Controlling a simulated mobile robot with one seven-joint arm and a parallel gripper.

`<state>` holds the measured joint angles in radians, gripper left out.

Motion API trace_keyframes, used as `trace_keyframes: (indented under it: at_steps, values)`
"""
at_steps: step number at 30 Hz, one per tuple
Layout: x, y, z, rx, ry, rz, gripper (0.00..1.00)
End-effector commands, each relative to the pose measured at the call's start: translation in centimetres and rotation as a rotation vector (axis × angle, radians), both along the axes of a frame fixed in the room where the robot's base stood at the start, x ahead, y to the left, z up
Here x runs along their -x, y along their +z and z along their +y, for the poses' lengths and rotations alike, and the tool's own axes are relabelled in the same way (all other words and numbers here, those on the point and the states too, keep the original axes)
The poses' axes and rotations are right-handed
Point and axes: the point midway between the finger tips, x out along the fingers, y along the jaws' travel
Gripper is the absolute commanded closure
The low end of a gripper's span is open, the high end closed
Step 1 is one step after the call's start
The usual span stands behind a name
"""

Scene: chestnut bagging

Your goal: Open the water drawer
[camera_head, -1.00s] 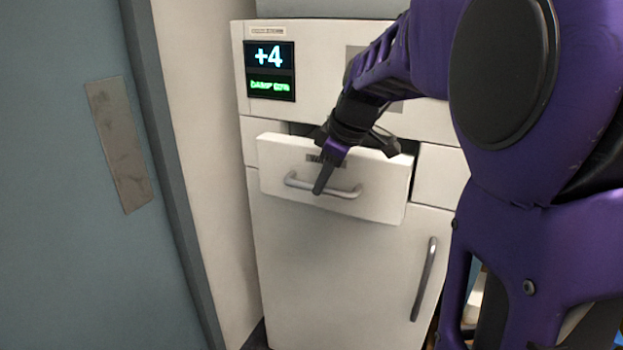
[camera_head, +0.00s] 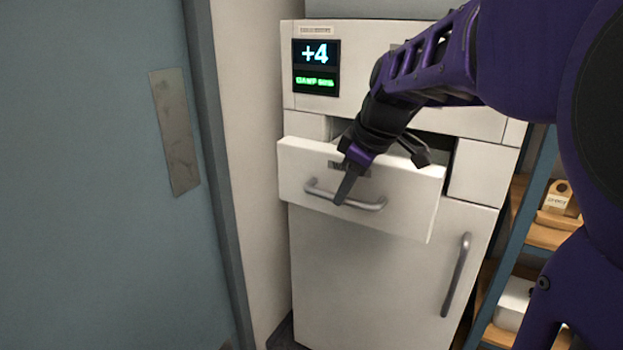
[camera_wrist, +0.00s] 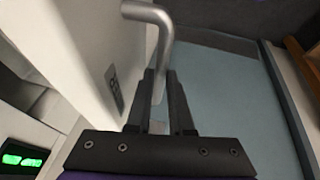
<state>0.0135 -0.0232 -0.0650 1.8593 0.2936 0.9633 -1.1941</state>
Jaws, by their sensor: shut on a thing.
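The water drawer (camera_head: 405,193) is a white drawer front with a small dark label, set under the display panel of a white cabinet. It stands pulled out, with a dark gap showing above and behind it. Its grey bar handle (camera_head: 370,206) runs across the front. My gripper (camera_head: 347,188) comes down from the upper right and is shut on the handle. In the wrist view the handle (camera_wrist: 150,14) passes between the two dark fingers of my gripper (camera_wrist: 160,85). The drawer's inside is mostly hidden by my arm.
The cabinet's display (camera_head: 316,67) reads +4. A lower door with a vertical handle (camera_head: 457,275) is closed below the drawer. A blue-grey door (camera_head: 110,180) stands at left. A shelf (camera_head: 545,235) with small items stands at right.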

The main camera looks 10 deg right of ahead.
Motion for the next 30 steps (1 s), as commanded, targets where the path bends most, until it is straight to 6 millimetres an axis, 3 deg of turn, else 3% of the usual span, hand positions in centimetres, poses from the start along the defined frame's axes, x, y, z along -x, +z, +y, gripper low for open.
trace_keyframes:
  at_steps: [8,9,14,23,30]
  values:
    - [0.0,0.0,0.1,-0.002,0.002,-0.001,1.0]
    - [0.0,0.0,0.1,-0.002,0.002,-0.001,0.77]
    - [0.0,0.0,0.1,0.0,0.001,-0.001,0.51]
    - [0.0,0.1,0.0,-0.001,0.0,-0.001,0.51]
    - [-0.1,1.8,0.4,0.0,0.0,-0.001,0.51]
